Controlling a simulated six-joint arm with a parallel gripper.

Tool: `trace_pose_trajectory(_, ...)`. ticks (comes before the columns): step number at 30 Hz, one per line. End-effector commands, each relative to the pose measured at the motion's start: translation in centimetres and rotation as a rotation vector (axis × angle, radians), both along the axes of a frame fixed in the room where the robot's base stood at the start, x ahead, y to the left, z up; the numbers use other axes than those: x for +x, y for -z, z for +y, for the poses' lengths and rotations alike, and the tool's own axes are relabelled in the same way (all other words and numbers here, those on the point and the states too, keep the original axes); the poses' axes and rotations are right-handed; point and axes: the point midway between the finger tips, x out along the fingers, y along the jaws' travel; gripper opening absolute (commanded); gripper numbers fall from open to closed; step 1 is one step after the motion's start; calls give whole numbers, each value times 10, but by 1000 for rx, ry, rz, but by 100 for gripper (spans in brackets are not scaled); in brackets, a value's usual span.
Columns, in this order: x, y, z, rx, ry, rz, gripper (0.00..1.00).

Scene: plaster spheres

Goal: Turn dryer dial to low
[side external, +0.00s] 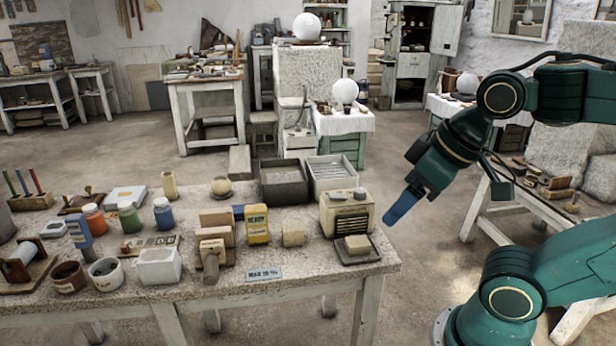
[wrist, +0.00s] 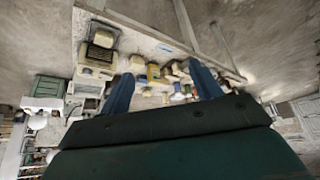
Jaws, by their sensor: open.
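A cream box with a dark slatted front (side external: 346,222), which looks like the dryer, stands at the right end of the stone-topped table (side external: 225,288). Small rounded parts show on its top; I cannot make out which is the dial or its setting. In the wrist view the cream box (wrist: 97,56) shows at upper left, beyond the left finger. My gripper (side external: 393,218) has blue fingers and hangs in the air to the right of the box, apart from it. In the wrist view my gripper (wrist: 161,66) has its fingers spread with nothing held between them.
A sponge on a dark dish (side external: 357,245) sits before the box. A yellow carton (side external: 257,225), a cream block (side external: 293,233) and several jars crowd the table to the left.

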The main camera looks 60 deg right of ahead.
Motion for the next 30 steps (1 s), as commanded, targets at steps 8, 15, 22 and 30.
trace_pose_trajectory(8,11,-7,-5,6,37,19,55)
trace_pose_trajectory(15,44,-23,-23,27,152,74,55)
trace_pose_trajectory(22,85,-35,-53,58,297,141,55)
trace_pose_trajectory(30,133,-37,-100,97,465,215,55)
